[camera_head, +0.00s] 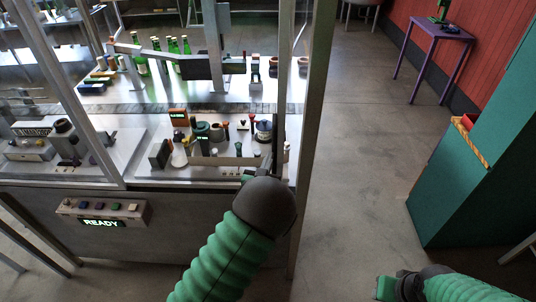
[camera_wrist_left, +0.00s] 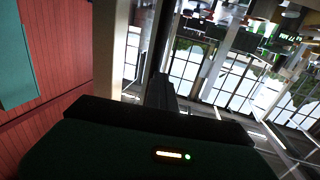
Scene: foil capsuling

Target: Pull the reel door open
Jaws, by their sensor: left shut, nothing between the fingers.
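A clear-paned machine front with grey metal frames (camera_head: 92,140) fills the left of the head view. I cannot tell for sure which panel is the reel door. A dark upright bar (camera_head: 277,145), like a handle, stands near the right post. My left gripper (camera_head: 250,176) is shut and empty, close to the lower end of this bar; its fingertips are partly hidden by my wrist. In the left wrist view the dark fingers (camera_wrist_left: 161,92) point at a pale post (camera_wrist_left: 208,60); contact cannot be told. My right gripper (camera_head: 392,288) is low at the right, its jaws unclear.
Green bottles (camera_head: 174,46) and small devices (camera_head: 205,130) stand inside the machine. A button panel reading READY (camera_head: 103,211) is on its front. A green cabinet (camera_head: 465,165) and purple table (camera_head: 437,32) stand right, with clear floor between.

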